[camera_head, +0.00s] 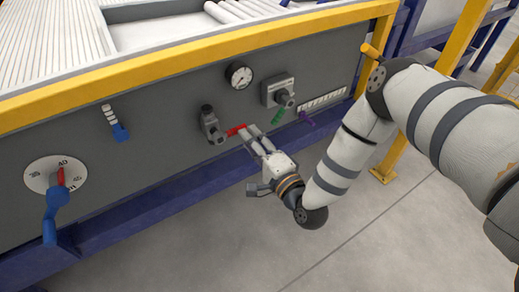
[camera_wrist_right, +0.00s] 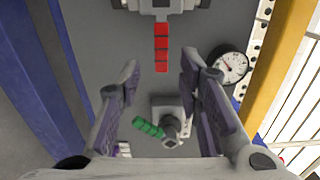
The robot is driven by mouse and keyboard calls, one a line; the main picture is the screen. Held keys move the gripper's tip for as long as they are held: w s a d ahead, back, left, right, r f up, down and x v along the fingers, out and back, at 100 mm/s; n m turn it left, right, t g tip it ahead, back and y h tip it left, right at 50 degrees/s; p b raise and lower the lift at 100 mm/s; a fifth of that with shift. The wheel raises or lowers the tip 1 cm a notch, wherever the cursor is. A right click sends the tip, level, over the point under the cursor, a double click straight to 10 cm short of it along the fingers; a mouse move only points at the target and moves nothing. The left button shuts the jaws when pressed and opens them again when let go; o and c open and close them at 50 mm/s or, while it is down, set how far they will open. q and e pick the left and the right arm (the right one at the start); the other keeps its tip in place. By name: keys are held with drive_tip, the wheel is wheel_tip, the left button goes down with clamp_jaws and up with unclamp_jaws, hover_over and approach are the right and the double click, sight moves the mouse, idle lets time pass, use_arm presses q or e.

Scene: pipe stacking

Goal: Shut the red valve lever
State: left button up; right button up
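The red valve lever (camera_head: 236,130) sticks out to the right from its grey valve body (camera_head: 210,124) on the dark panel. In the right wrist view the red lever (camera_wrist_right: 161,46) points down toward my right gripper, its free end about level with the fingertips. My right gripper (camera_head: 249,134) is open, its fingers at the lever's free end. In the wrist view the fingers (camera_wrist_right: 159,68) stand wide apart with a gap on both sides of the lever; I cannot tell how deep the lever lies between them. My left gripper is not in view.
A green lever (camera_head: 278,117) on a grey box, a gauge (camera_head: 239,75) and a purple lever (camera_head: 306,118) are close by. A blue switch (camera_head: 120,132) and a blue dial handle (camera_head: 53,215) are to the left. A yellow rail (camera_head: 180,61) runs above the panel; open floor lies in front.

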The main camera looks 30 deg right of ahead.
drive_tip(key=s, duration=0.6)
drive_tip(key=shift+s, duration=0.2)
drive_tip(key=shift+d, duration=0.1)
